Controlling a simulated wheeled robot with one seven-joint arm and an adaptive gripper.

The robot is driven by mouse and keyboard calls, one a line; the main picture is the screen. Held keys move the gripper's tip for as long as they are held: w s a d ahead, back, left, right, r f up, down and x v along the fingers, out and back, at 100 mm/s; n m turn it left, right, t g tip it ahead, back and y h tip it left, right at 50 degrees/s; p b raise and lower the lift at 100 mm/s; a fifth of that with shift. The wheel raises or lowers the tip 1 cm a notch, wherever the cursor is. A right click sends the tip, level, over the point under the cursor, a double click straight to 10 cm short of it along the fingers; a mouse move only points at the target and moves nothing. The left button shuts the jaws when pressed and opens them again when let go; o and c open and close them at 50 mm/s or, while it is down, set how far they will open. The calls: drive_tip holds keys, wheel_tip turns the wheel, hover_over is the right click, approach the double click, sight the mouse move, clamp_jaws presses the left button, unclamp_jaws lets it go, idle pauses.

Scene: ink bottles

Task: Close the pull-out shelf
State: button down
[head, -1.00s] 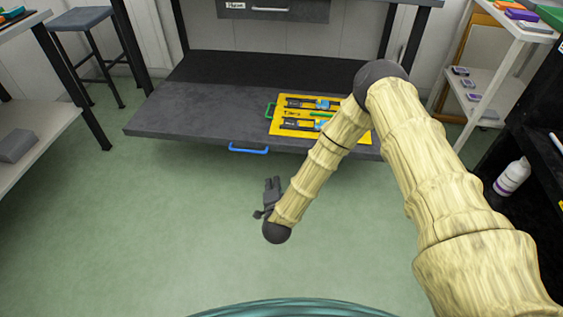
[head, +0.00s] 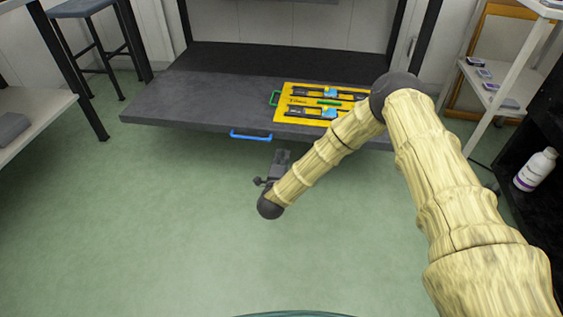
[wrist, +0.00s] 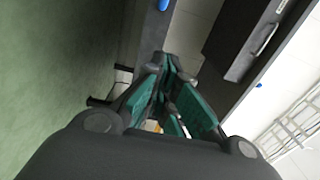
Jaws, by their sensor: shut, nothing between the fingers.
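The pull-out shelf (head: 190,98) is a dark grey board that sticks out from a black-framed bench. A blue handle (head: 251,136) is on its front edge; a blue piece (wrist: 179,28), apparently this handle, also shows in the wrist view. My gripper (head: 281,156) is in front of the shelf, just below and right of the handle in the head view, apart from the handle. In the wrist view its green-padded fingers (wrist: 168,62) come together at the tips with nothing between them. My arm hides part of the shelf's right side.
A yellow tray (head: 287,101) with black and blue items lies on the shelf's right part. A stool (head: 82,8) and a side table (head: 30,101) stand left. A dark rack with a white bottle (head: 535,170) and a white shelf unit stand right. The green floor in front is clear.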

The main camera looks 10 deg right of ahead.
sight(288, 133)
drive_tip(key=b+x, duration=0.2)
drive_tip(key=x, duration=0.2)
drive_tip(key=b+x, duration=0.1)
drive_tip(key=x, duration=0.3)
drive_tip(key=shift+f+b, duration=0.25)
drive_tip(key=shift+b, duration=0.1)
drive_tip(key=shift+b+x, duration=0.45)
drive_tip(key=shift+x, duration=0.6)
drive_tip(key=shift+d+r, duration=0.1)
drive_tip(key=shift+r, duration=0.1)
